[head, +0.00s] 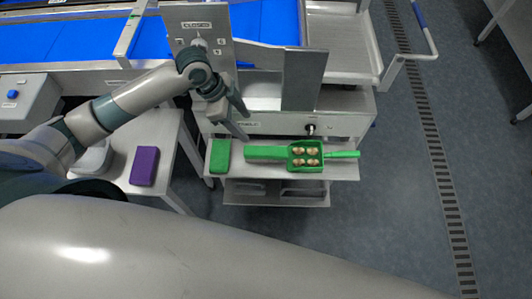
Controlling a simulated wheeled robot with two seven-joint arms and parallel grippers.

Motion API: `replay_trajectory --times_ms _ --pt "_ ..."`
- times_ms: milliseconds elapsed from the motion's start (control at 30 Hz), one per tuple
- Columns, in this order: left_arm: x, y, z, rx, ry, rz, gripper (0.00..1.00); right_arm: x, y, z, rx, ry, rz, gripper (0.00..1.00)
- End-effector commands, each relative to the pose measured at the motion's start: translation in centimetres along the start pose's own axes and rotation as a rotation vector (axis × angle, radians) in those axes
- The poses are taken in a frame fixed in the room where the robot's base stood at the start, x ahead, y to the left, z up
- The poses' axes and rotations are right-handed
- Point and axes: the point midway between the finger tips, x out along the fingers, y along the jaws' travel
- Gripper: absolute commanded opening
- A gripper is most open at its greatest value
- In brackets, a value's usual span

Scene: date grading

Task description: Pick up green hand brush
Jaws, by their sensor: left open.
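A long green bar, which looks like the head of the green hand brush (264,153), lies on the pale shelf. A thin green handle (344,154) sticks out to the right. Between them is a green tray (307,168) holding several round brown dates. I cannot tell whether the handle belongs to the brush or the tray, and the tray hides the middle. My left gripper (243,123) is open and empty, with its fingers pointing down, above and just left of the bar's left end. My right gripper is not in view.
A green block (220,157) lies on the shelf left of the bar. A purple block (144,166) lies on the left table. Upright metal plates (303,80) stand behind the shelf, before a blue conveyor (265,22). The floor (400,200) at right is clear.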

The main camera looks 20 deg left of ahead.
Motion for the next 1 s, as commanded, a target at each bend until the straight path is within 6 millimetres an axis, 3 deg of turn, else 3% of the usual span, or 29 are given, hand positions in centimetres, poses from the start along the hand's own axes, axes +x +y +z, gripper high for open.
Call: replay_trajectory --times_ms 267,700,1000 --pt "2.9 0.1 -0.1 -0.003 0.001 0.004 0.56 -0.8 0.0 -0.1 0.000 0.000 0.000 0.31" --pt "10.5 0.1 -0.1 -0.002 0.000 0.002 0.56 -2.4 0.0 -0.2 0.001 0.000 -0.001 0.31" --pt "12.1 0.1 0.0 0.000 0.000 0.000 0.56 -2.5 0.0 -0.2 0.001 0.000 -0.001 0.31"
